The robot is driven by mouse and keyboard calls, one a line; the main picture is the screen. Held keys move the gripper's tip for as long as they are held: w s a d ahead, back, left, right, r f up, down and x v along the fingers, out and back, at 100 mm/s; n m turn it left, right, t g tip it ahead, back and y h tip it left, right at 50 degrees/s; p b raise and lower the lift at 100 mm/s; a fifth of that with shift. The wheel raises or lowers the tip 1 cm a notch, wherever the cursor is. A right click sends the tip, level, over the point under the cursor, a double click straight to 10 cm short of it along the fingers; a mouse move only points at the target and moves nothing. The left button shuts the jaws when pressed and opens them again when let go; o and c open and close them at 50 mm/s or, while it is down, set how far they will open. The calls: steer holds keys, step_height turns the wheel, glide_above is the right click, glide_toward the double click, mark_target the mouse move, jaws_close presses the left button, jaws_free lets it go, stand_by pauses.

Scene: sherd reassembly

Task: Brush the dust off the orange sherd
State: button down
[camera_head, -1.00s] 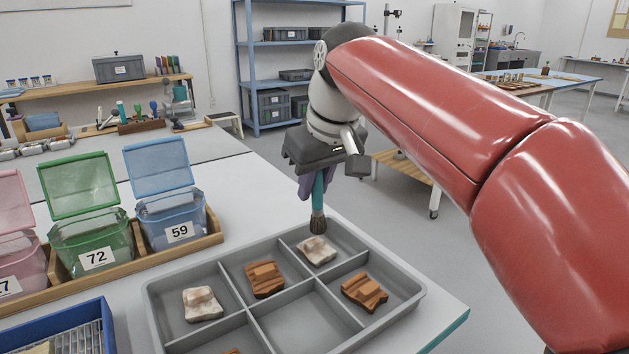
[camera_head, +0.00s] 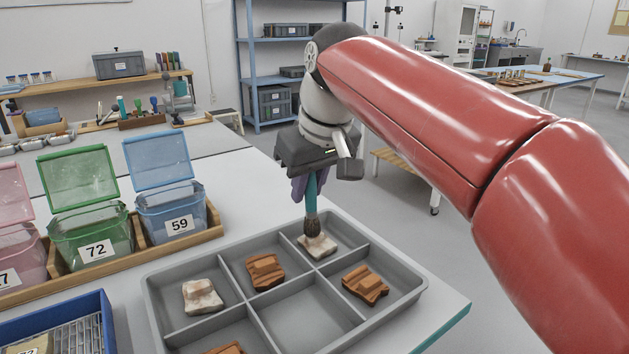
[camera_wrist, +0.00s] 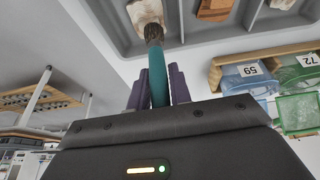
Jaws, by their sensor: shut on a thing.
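My gripper (camera_head: 307,185) is shut on the teal handle of a brush (camera_head: 312,190) and points down over the grey tray (camera_head: 410,298). The dark bristles are at a pale, off-white sherd (camera_head: 318,250) in the far compartment and appear to touch its top. In the wrist view the brush (camera_wrist: 157,72) stands between the purple fingers, with the bristles against the pale sherd (camera_wrist: 144,12). One orange-brown sherd (camera_head: 264,271) lies in the compartment to its left, another (camera_head: 365,283) nearer on the right. A third orange-brown sherd (camera_head: 226,349) is partly cut off at the bottom edge.
Another pale sherd (camera_head: 202,296) lies in the tray's left compartment. One middle compartment (camera_head: 306,320) is empty. Open-lidded pink, green (camera_head: 92,235) and blue (camera_head: 172,212) bins stand in a wooden rack at left. A blue crate (camera_head: 60,325) sits at the lower left.

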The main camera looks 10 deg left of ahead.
steer(key=shift+w+d+p, duration=0.3)
steer(key=shift+w+d, duration=0.15)
steer(key=shift+w, duration=0.1)
steer(key=shift+s+a+f, duration=0.1)
steer(key=shift+s+a, duration=0.45)
steer(key=shift+s, duration=0.15)
steer(key=shift+w+d+p, duration=0.35)
steer(key=shift+w+d, duration=0.2)
steer(key=shift+w, duration=0.15)
steer(key=shift+s+a, duration=0.5)
steer(key=shift+s, duration=0.2)
steer(key=shift+w+d+p, duration=0.3)
steer(key=shift+w+d, duration=0.2)
steer(key=shift+w, duration=0.2)
steer(key=shift+s+a, duration=0.5)
steer(key=shift+s, duration=0.2)
steer(key=shift+w+d, duration=0.5)
steer(key=shift+w, duration=0.2)
steer(key=shift+s+a+p, duration=0.35)
steer(key=shift+s+a, duration=0.15)
steer(key=shift+s, duration=0.2)
steer(key=shift+w+d, duration=0.5)
steer(key=shift+w, duration=0.2)
steer(key=shift+s+a, duration=0.5)
steer(key=shift+s, duration=0.2)
steer(key=shift+w+d+p, duration=0.55)
steer(key=shift+w, duration=0.2)
